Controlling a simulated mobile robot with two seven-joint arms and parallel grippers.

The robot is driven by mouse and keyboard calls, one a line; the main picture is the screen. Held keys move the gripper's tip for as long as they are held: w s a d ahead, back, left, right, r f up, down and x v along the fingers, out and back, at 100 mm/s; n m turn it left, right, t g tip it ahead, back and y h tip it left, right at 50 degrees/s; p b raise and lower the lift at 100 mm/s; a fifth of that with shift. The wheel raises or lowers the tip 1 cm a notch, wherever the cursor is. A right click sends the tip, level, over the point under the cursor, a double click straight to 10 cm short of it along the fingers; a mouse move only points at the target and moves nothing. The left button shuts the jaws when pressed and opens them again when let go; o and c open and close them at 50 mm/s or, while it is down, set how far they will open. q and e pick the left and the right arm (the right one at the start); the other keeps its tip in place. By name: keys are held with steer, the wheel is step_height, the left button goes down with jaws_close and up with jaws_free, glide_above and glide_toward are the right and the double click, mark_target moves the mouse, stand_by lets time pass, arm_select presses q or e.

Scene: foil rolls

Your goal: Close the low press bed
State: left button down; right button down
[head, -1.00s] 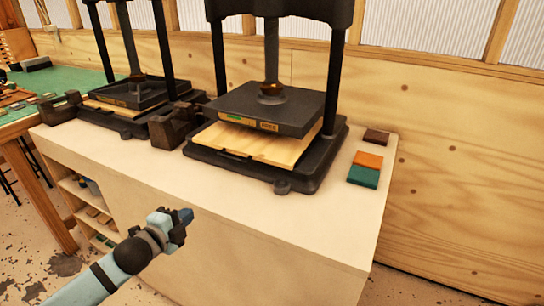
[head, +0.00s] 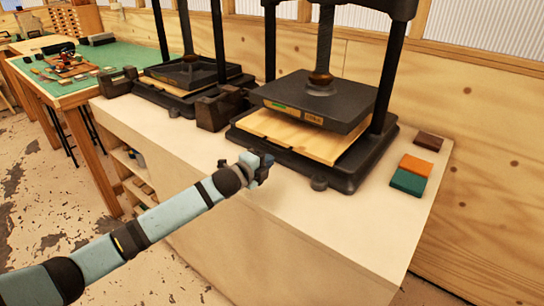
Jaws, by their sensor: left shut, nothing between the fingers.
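Two black presses stand on the pale bench. The nearer press has a light wooden bed (head: 290,137) that sticks out toward the front from under its dark platen (head: 312,99). Its black base (head: 338,178) lies under the bed. The farther press (head: 190,73) stands to the left, with a thin strip of its wooden bed (head: 172,87) showing. My left gripper (head: 262,164) is shut and empty, in front of the nearer press near the bench's front edge. I cannot tell if it touches anything. My right gripper is out of view.
Orange (head: 416,166), teal (head: 408,182) and dark brown (head: 428,141) blocks lie at the bench's right end. A dark block-like part (head: 218,108) stands between the presses. A green-topped table (head: 75,70) with small items is at the left. The bench's front right (head: 350,235) is clear.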

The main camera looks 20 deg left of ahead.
mark_target(278, 149)
arm_select(q)
steer(key=shift+w+d+r, duration=0.15)
steer(key=shift+w+d, duration=0.1)
steer(key=shift+w, duration=0.35)
steer(key=shift+w+d+r, duration=0.1)
steer(key=shift+w+d, duration=0.1)
steer(key=shift+w, duration=0.35)
steer(key=x, duration=0.4)
steer(key=shift+w+r, duration=0.3)
steer(key=shift+r, duration=0.15)
